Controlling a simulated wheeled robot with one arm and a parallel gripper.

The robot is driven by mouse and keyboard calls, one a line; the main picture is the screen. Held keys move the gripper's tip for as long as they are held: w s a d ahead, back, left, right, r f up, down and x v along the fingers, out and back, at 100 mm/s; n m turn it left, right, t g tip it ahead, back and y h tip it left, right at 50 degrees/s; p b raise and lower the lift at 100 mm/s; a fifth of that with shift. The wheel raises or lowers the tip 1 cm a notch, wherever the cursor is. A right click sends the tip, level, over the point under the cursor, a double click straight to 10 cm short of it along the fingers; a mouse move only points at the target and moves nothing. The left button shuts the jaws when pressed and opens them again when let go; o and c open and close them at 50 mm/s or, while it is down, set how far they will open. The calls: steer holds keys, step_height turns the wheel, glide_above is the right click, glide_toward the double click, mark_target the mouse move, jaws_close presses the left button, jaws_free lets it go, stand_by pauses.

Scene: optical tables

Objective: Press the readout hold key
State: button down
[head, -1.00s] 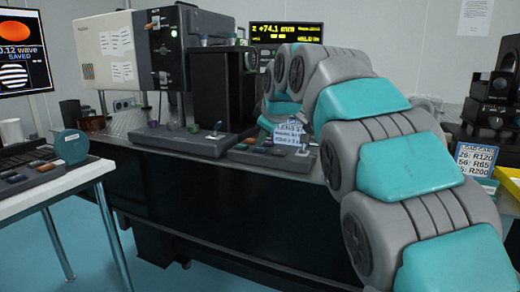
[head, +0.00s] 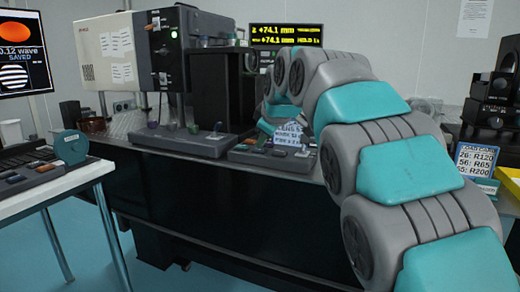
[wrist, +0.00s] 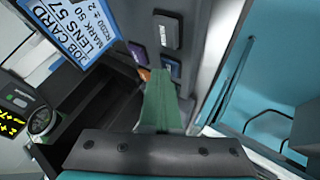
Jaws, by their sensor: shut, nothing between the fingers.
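A key box (head: 243,153) lies at the bench's front edge. In the wrist view its panel (wrist: 199,62) carries a purple key (wrist: 166,30), a blue key (wrist: 172,69) and an orange key (wrist: 143,74). My gripper (wrist: 162,72) is shut and empty, its green fingertips at the blue and orange keys, partly covering them. I cannot tell whether they touch, nor read the key labels.
A blue job card (wrist: 76,28) stands beside the keys, close to my fingers. Another control box (head: 178,139) sits to the left on the dark bench (head: 230,200). A white side table (head: 60,185) is at left, with open blue floor between.

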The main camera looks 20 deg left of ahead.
mark_target(263, 151)
steer(key=shift+r+p, duration=0.4)
steer(key=shift+r, duration=0.4)
steer(key=shift+r+p, duration=1.6)
steer(key=shift+r, duration=1)
steer(key=shift+f, duration=0.1)
